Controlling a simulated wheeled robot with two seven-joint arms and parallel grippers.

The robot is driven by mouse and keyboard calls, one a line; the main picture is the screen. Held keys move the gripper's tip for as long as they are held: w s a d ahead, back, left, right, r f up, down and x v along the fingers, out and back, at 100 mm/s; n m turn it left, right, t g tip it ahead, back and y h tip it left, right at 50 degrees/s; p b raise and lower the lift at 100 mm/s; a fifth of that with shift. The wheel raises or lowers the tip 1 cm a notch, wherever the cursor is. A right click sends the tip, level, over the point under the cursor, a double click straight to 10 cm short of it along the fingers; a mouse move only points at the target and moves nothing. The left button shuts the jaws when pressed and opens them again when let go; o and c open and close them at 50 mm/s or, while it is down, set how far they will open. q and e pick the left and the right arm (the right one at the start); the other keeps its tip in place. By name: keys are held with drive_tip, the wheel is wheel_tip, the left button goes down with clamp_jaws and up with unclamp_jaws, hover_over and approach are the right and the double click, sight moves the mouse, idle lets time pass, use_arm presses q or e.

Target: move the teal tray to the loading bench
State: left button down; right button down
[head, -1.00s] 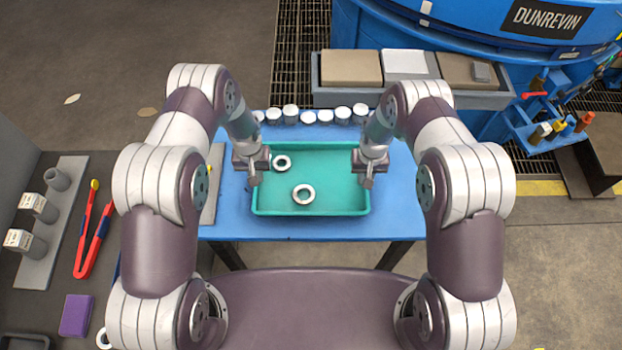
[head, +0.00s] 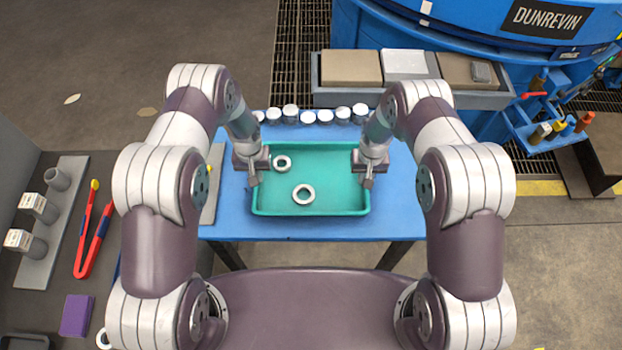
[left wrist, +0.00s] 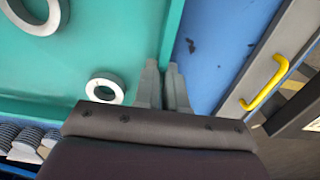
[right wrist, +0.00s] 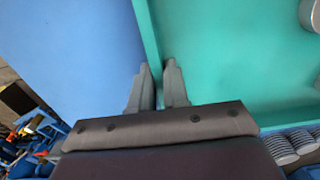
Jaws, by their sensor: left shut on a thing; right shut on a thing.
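The teal tray (head: 335,200) is on the blue table (head: 400,222) in front of me, with two metal rings (head: 303,194) (head: 282,163) in it. My left gripper (head: 253,180) is shut on its left wall; the left wrist view shows the fingers (left wrist: 168,85) on both sides of the wall (left wrist: 173,30). My right gripper (head: 368,182) is shut on the right wall; the right wrist view shows the fingers (right wrist: 157,85) on either side of it. Whether the tray's underside touches the table is hidden. I cannot tell which surface is the loading bench.
A row of several white-topped cylinders (head: 308,117) stands behind the tray. A grey trough with blocks (head: 350,68) is beyond, before the blue furnace (head: 470,25). At left, a dark bench holds red tongs (head: 95,240) and a purple block (head: 76,315).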

use_arm(q)
drive_tip(key=shift+w+d+r, duration=0.15)
drive_tip(key=shift+d, duration=0.2)
use_arm(e)
drive_tip(key=shift+w+a+r, duration=0.1)
drive_tip(key=shift+a, duration=0.25)
